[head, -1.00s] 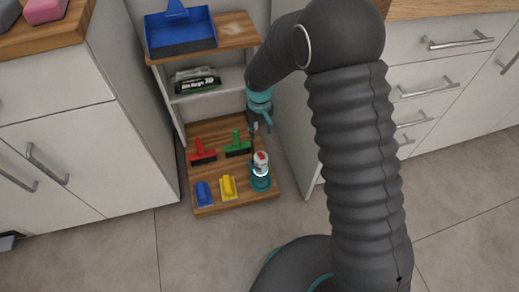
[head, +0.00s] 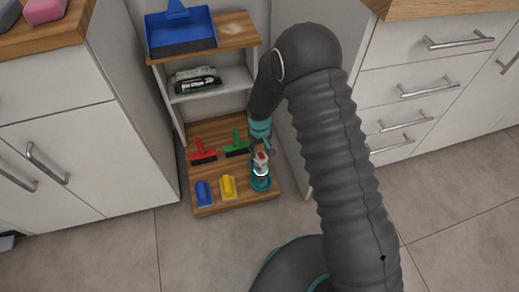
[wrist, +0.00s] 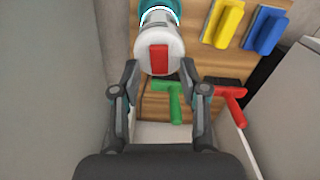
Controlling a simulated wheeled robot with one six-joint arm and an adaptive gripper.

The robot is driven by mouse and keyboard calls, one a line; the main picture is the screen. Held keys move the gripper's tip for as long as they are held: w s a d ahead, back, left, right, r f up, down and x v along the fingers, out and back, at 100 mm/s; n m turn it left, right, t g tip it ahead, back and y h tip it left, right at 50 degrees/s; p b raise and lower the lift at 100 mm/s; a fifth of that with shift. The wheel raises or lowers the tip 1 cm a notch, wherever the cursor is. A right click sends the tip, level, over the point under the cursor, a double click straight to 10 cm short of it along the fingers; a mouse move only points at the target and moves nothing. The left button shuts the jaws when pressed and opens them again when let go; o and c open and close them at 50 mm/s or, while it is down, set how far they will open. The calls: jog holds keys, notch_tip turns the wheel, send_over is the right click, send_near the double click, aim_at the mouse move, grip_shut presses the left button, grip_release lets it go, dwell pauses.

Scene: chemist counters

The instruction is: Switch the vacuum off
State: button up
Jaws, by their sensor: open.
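The vacuum (head: 261,171) is a small white and teal device on the wooden bottom shelf, near its right front corner. In the wrist view the vacuum (wrist: 160,45) shows its white round end with a red rectangular switch (wrist: 158,58) facing me. A bright ring glows near its teal part. My gripper (wrist: 160,85) is open, its two fingers apart on either side below the white end. I cannot tell whether a finger touches it. In the head view my gripper (head: 266,146) is right behind the vacuum and partly covers it.
On the wooden shelf (head: 228,205) lie a red squeegee (head: 202,152), a green squeegee (head: 237,147), a blue brush (head: 204,193) and a yellow brush (head: 228,187). A blue dustpan (head: 180,32) sits on the upper shelf. White cabinets stand close on both sides.

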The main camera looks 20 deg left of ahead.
grip_shut()
jog(key=b, duration=0.2)
jog(key=t+y+b, duration=0.1)
jog(key=b, duration=0.1)
jog(key=shift+s+d+f+t, duration=0.15)
jog(key=shift+s+f+t, duration=0.05)
jog(key=shift+f+t, duration=0.1)
jog(key=b, duration=0.2)
jog(key=shift+r+t+y+b, duration=0.1)
jog(key=shift+t+y+b, duration=0.2)
jog(key=shift+y+b, duration=0.1)
jog(key=shift+s+d+r+b, duration=0.1)
jog(key=shift+r+b, duration=0.05)
jog(key=shift+b, duration=0.4)
jog(key=shift+r, duration=0.15)
